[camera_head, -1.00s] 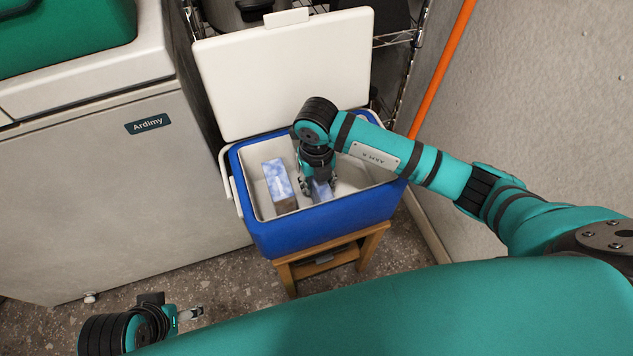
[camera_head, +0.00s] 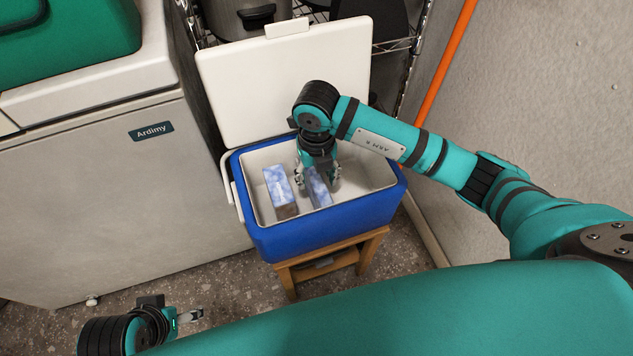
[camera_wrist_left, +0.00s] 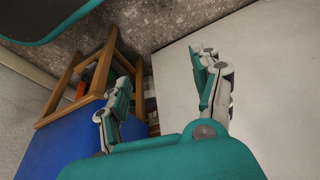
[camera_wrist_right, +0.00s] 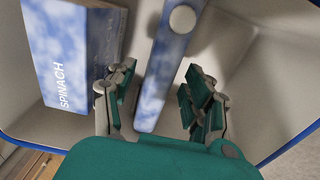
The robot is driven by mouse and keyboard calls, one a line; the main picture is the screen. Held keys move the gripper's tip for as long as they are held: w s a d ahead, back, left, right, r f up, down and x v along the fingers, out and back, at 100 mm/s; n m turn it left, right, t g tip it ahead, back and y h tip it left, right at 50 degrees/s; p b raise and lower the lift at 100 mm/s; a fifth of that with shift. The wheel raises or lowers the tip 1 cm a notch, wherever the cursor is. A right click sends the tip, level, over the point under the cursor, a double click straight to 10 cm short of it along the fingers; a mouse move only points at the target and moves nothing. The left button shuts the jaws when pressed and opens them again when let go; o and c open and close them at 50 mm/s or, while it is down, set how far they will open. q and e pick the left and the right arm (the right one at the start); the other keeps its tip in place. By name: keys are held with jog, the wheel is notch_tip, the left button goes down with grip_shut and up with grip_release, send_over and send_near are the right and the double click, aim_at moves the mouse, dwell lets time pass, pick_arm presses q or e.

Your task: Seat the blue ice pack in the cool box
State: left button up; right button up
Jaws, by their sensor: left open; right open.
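The blue ice pack (camera_head: 319,188) is a slim, mottled blue-and-white block. It sits inside the blue cool box (camera_head: 330,219), near the middle. In the right wrist view the ice pack (camera_wrist_right: 168,65) shows a round white cap and runs between the open fingers. My right gripper (camera_head: 318,180) is open over the pack, its fingers to either side of it and apart from it. Whether the pack touches the box floor is hard to tell. My left gripper (camera_wrist_left: 163,95) is open and empty, low outside the box; it also shows in the head view (camera_head: 190,316).
A spinach box (camera_wrist_right: 62,55) stands left of the pack inside the cool box; it also shows in the head view (camera_head: 280,190). The cool box lid (camera_head: 285,80) stands open behind. A wooden stool (camera_head: 330,262) bears the box. A white freezer (camera_head: 110,210) stands left.

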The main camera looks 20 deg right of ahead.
pick_arm(q)
jog(key=p+x, duration=0.1)
jog(key=x, duration=0.4)
jog(key=shift+s+d, duration=0.1)
pick_arm(e)
notch_tip(320, 180, up, 6)
jog(key=shift+r, duration=0.25)
